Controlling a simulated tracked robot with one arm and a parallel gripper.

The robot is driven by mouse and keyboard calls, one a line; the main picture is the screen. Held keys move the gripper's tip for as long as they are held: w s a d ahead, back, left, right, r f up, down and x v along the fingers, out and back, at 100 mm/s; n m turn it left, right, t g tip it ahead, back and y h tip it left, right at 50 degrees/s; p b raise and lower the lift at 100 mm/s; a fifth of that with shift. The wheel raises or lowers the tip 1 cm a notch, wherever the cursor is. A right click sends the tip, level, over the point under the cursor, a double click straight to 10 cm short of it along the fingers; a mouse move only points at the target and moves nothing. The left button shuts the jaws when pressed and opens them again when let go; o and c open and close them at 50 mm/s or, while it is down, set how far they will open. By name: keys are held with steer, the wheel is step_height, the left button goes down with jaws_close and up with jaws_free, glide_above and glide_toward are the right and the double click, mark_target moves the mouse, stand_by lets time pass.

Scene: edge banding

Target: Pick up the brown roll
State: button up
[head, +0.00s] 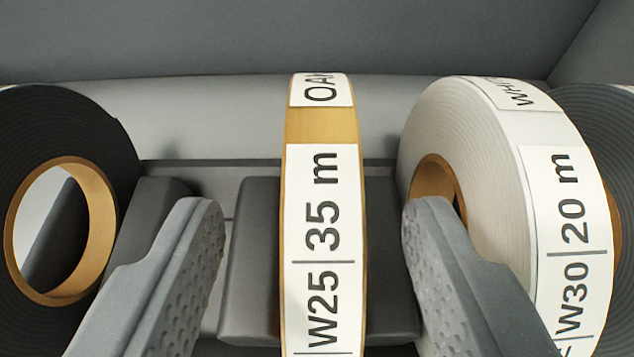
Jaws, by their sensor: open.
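The brown roll (322,124) stands upright and edge-on in the middle of the head view. Its tan rim carries white labels reading "OA…", "35 m" and "W25". My gripper (312,225) is open, with one textured grey finger on each side of the roll. Gaps show between the roll and both fingers, so they look apart from it. The lower part of the roll is cut off by the frame's bottom edge.
A black roll (112,135) with a tan core stands at the left. A white roll (470,150) labelled "20 m" and "W30" stands close behind the right finger. A dark grey roll (605,125) is at the far right. Grey divider blocks (252,260) flank the brown roll.

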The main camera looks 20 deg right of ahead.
mark_target(321, 164)
steer(key=shift+b+x, duration=1.05)
steer(key=shift+x, duration=1.8)
steer(key=shift+d+r, duration=0.1)
steer(key=shift+d, duration=0.05)
jaws_close()
